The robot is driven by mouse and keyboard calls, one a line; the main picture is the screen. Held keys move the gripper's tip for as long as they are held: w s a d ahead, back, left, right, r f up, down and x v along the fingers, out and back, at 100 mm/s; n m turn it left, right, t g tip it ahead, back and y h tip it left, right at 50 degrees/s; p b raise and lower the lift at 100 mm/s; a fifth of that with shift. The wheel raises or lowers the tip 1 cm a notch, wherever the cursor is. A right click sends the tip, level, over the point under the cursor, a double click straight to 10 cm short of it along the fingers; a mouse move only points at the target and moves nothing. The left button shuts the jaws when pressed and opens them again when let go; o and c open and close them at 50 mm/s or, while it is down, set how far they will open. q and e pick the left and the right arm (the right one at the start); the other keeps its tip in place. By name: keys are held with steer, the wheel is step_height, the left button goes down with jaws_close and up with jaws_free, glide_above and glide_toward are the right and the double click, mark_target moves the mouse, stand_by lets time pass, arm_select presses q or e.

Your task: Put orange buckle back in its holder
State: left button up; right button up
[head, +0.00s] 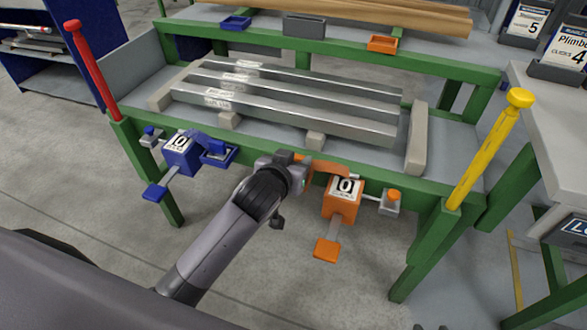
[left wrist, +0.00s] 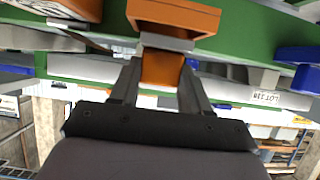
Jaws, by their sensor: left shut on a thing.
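My left gripper (head: 297,166) is at the green front rail, just left of the orange winch unit (head: 343,198) marked 0. In the left wrist view its fingers (left wrist: 157,88) are shut on an orange piece, which I take as the orange buckle (left wrist: 162,70). Right beyond the fingers is a wider orange open-topped frame (left wrist: 173,17) with a grey band below it, which looks like the holder. I cannot tell whether the buckle is seated in it or only in front. In the head view my gripper hides most of this spot. My right gripper is out of view.
A blue unit (head: 180,155) with a blue open frame (head: 217,152) hangs on the rail to the left. Metal bars (head: 290,100) lie on the table behind. A red post (head: 90,70) and a yellow post (head: 490,150) stand at the ends. Floor in front is clear.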

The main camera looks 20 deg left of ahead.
arm_select(q)
steer(key=shift+f, duration=0.85)
steer(key=shift+f, duration=0.1)
steer(key=o, duration=1.2)
steer(key=shift+c, duration=0.2)
steer(key=p+v, duration=0.2)
steer(key=v, duration=0.9)
steer(key=s+a+f+m+g+h, duration=0.1)
steer(key=s+a+f+g+h, duration=0.1)
steer(key=s+f, duration=1.1)
steer(key=shift+s+a+f+m+g, duration=0.3)
steer(key=shift+s+a+m, duration=0.1)
steer(key=shift+a, duration=0.1)
